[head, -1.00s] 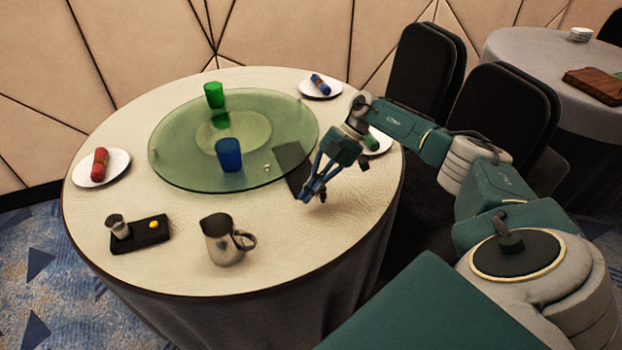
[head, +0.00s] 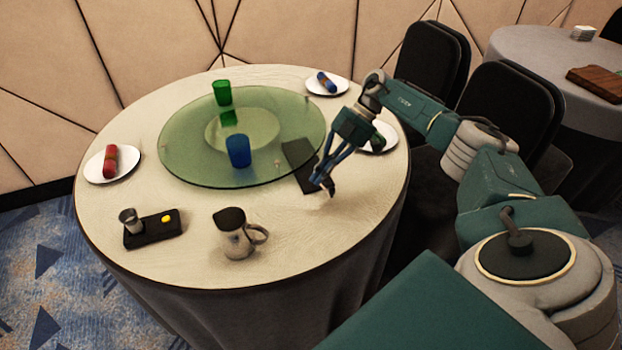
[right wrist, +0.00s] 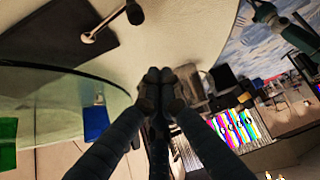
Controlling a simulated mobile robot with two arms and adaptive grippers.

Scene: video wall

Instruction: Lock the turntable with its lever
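The turntable (head: 185,145) is a round green glass disc in the middle of the table. A black plate (head: 299,168) lies by its right edge. In the right wrist view, this plate (right wrist: 50,42) carries a metal lever (right wrist: 104,27) with a black knob that sticks out past the plate's edge. My right gripper (head: 328,187) is above the table, right of the plate. In the right wrist view its fingertips (right wrist: 160,88) are together with nothing visible between them, apart from the lever. The lever is not clear in the head view. My left gripper is out of view.
A green cup (head: 222,93) and a blue cup (head: 238,151) stand on the turntable. A jug (head: 235,240) and a black tray (head: 139,240) are at the front. Plates with rolled napkins sit around the rim. Table space right of the jug is clear.

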